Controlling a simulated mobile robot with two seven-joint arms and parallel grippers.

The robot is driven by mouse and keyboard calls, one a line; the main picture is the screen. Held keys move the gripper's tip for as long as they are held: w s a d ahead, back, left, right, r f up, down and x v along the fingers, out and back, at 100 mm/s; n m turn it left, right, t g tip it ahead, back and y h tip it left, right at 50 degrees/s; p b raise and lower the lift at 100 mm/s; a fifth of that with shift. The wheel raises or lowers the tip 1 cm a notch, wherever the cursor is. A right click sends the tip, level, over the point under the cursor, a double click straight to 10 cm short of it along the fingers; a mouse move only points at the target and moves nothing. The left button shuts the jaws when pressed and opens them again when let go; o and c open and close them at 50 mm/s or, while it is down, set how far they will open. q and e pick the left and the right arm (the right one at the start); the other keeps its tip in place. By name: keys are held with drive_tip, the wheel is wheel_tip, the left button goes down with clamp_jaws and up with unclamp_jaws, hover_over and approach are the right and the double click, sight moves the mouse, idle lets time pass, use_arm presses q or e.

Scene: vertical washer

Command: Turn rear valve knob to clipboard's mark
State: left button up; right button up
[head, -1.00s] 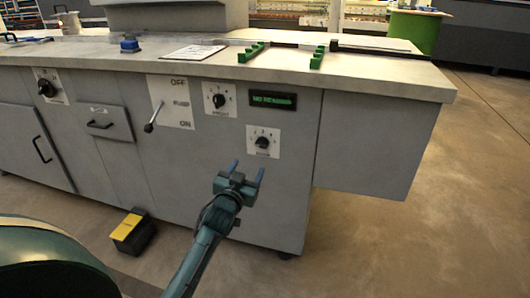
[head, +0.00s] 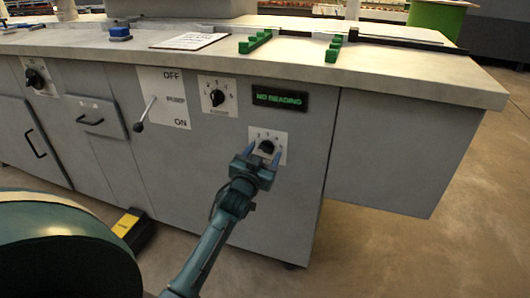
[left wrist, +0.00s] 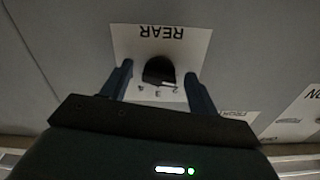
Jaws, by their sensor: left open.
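The rear valve knob (head: 267,147) is a black knob on a white plate, low on the grey cabinet front under the display. In the left wrist view its plate reads REAR, upside down, and the knob (left wrist: 159,71) sits between my open fingers. My left gripper (head: 264,153) is open, with its blue fingertips on either side of the knob; I cannot tell whether they touch it. The clipboard (head: 190,41) with white paper lies on the countertop; its mark is too small to read. My right gripper is not in view.
Another black knob (head: 217,97) is above and left, beside the pump lever (head: 146,113). The display (head: 280,99) reads NO READING. A third knob (head: 35,79) is at far left. Green brackets (head: 256,42) stand on the countertop. A yellow-topped pedal (head: 127,223) is on the floor.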

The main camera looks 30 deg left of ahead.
use_arm(q)
drive_tip(key=shift+c, duration=0.2)
drive_tip(key=c, duration=1)
drive_tip(key=shift+o, duration=0.2)
